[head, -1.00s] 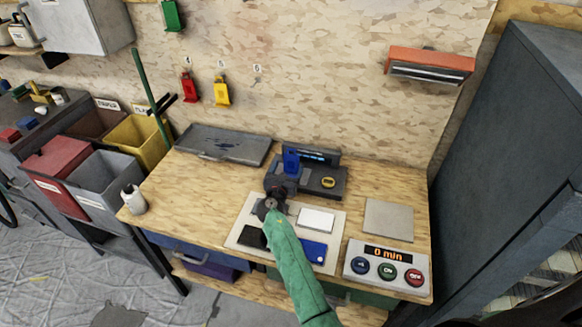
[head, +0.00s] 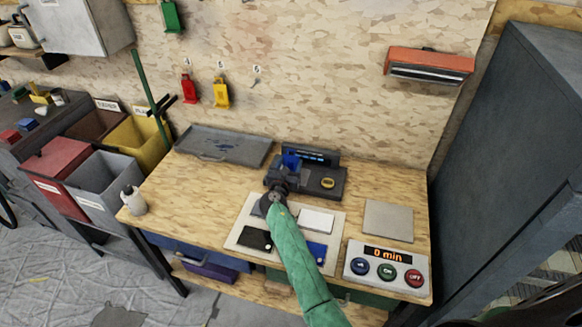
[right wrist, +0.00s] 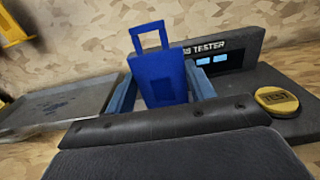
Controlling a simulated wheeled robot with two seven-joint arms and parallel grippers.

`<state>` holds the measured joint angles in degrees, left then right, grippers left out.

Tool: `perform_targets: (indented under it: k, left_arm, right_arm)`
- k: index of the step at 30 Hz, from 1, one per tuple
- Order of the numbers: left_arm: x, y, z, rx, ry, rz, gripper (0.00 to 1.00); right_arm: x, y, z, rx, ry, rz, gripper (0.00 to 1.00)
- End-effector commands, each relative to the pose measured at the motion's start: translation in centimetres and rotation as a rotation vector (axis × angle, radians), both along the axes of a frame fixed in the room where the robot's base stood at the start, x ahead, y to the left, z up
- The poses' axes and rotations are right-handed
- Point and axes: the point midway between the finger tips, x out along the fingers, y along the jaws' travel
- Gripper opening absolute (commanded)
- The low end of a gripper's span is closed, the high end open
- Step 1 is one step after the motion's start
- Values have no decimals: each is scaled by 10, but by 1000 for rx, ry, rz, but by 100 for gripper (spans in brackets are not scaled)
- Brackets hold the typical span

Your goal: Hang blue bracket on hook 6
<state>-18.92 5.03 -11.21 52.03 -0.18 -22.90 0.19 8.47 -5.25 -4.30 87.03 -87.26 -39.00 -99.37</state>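The blue bracket (head: 291,160) stands at the dark tester on the bench. In the right wrist view the bracket (right wrist: 160,65) is upright, with an open loop on top. My right gripper (head: 287,172) is at the bracket, and its lower part is hidden. In the right wrist view its fingers (right wrist: 162,88) are spread on both sides of the bracket, with a small gap showing at the lower left. Hook 6 (head: 256,81) is empty on the wall under its label. My left gripper is not in view.
The tester (head: 325,182) has a lit display and a yellow button. A grey tray (head: 222,146) lies left of it. Red (head: 189,90) and yellow (head: 221,92) brackets hang left of hook 6. A control box (head: 387,265) stands front right. The wall between bench and hook is clear.

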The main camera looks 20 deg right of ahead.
Motion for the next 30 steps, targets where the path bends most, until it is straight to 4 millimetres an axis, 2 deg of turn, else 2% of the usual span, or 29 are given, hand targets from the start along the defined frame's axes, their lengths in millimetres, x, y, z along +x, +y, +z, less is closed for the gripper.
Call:
perform_targets:
  k: [30]
  left_arm:
    - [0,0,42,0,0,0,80]
  right_arm:
    - [0,0,46,-1,-1,0,27]
